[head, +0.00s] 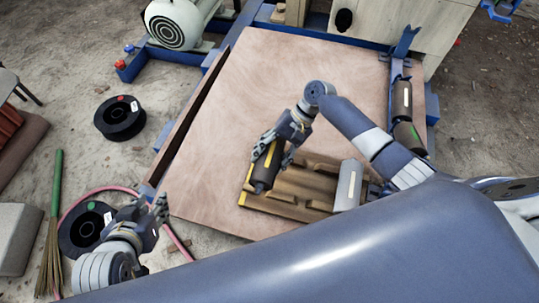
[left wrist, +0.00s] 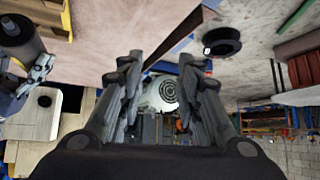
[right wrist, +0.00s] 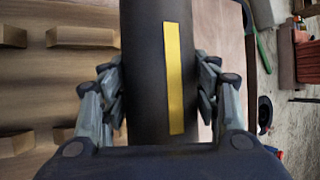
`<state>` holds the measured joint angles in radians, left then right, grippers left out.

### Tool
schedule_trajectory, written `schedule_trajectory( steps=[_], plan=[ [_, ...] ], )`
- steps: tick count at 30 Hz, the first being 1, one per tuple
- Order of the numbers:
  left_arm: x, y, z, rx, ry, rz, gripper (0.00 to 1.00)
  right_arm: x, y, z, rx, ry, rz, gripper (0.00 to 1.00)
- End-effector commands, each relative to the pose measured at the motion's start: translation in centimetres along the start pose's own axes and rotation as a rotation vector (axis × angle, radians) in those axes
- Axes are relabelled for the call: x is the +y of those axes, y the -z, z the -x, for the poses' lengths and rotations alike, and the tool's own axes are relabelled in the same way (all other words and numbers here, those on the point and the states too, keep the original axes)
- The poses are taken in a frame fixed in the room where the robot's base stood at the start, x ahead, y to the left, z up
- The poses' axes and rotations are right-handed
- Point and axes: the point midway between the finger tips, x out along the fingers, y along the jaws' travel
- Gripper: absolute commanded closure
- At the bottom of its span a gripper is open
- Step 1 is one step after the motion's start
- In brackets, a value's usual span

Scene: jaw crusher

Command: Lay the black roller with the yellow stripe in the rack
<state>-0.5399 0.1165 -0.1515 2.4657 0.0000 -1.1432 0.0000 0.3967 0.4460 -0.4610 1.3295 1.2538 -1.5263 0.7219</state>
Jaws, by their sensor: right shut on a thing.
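The black roller with the yellow stripe (head: 264,169) is in my right gripper (head: 274,150), over the left part of a wooden cradle board (head: 302,187). The roller and its stripe (right wrist: 173,80) fill the middle of the right wrist view, between the fingers. The blue rack (head: 397,66) stands at the right edge of the table. It holds a dark roller with a pale label (head: 401,100) and a dark roller with a green stripe (head: 408,138). My left gripper (head: 158,211) is open and empty, left of the table; its spread fingers (left wrist: 160,90) show in the left wrist view.
A grey roller (head: 348,185) lies at the right end of the cradle board. The wooden tabletop (head: 300,75) is clear behind it. A black reel (head: 119,117), another reel (head: 87,227), a broom (head: 53,220) and a pink hose (head: 178,242) are on the floor at left.

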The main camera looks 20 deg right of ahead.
Motion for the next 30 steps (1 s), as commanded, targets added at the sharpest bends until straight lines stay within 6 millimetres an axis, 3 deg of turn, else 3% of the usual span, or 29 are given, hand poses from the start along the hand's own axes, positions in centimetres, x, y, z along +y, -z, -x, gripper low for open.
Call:
schedule_trajectory(
  steps=[18, 30],
  plan=[
    [0.7, 5.4, -0.4, 0.248, -0.015, -0.003, 0.68, 0.8, 0.9, -1.6, -0.001, 0.004, 0.002, 0.98],
    [1.0, 7.3, -0.1, 0.337, -0.020, -0.004, 0.68, 1.1, 1.2, -2.1, 0.000, 0.005, 0.003, 0.98]
  ],
)
